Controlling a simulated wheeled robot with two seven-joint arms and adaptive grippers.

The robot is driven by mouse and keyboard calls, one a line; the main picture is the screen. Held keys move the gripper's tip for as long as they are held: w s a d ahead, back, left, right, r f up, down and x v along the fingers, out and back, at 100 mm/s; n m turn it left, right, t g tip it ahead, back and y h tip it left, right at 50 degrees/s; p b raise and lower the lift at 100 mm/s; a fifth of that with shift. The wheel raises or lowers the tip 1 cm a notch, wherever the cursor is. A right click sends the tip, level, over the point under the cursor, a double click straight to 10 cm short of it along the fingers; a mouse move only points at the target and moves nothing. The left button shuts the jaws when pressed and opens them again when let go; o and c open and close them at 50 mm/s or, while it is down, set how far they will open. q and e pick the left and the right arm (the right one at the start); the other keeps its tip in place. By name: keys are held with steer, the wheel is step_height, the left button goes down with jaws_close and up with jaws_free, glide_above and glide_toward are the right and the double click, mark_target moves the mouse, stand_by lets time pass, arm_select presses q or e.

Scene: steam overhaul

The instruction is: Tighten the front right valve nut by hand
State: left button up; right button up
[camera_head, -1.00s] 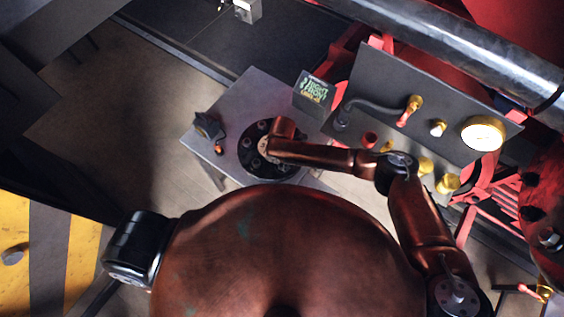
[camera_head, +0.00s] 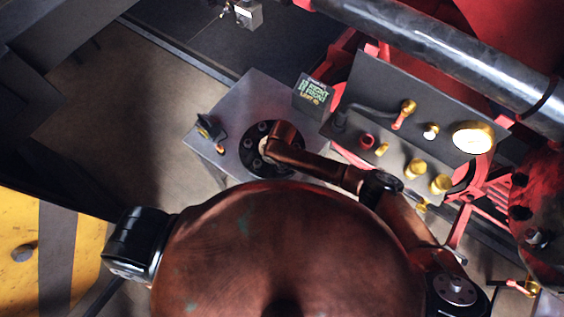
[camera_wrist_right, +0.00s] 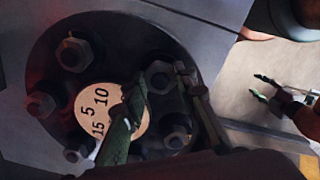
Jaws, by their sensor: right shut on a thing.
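A round black flange (camera_head: 250,166) with several hex nuts sits on a grey metal plate (camera_head: 237,97). In the right wrist view, the flange (camera_wrist_right: 40,75) has a pale disc (camera_wrist_right: 88,100) marked 5, 10 and 15 at its centre. My right gripper (camera_wrist_right: 160,80) has its fingers on either side of a nut (camera_wrist_right: 159,82) on the flange rim, and is shut on it. Its fingers partly cover the disc. In the head view my right wrist hides this grip. My left gripper (camera_wrist_right: 259,87) shows at the right of the wrist view, open and empty, apart from the flange.
A small sign reading RIGHT FRONT (camera_head: 313,92) stands at the plate's back corner. A dark panel with a gauge (camera_head: 473,138) and brass valves (camera_head: 415,169) is to the right, near my right arm.

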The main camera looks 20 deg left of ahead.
steer(key=shift+o, duration=0.2)
steer(key=shift+w+r+m, duration=0.1)
steer(key=shift+m, duration=0.2)
steer(key=o, duration=1.1)
step_height(320, 180, up, 12)
steer(key=shift+f, duration=0.1)
stand_by(0.4)
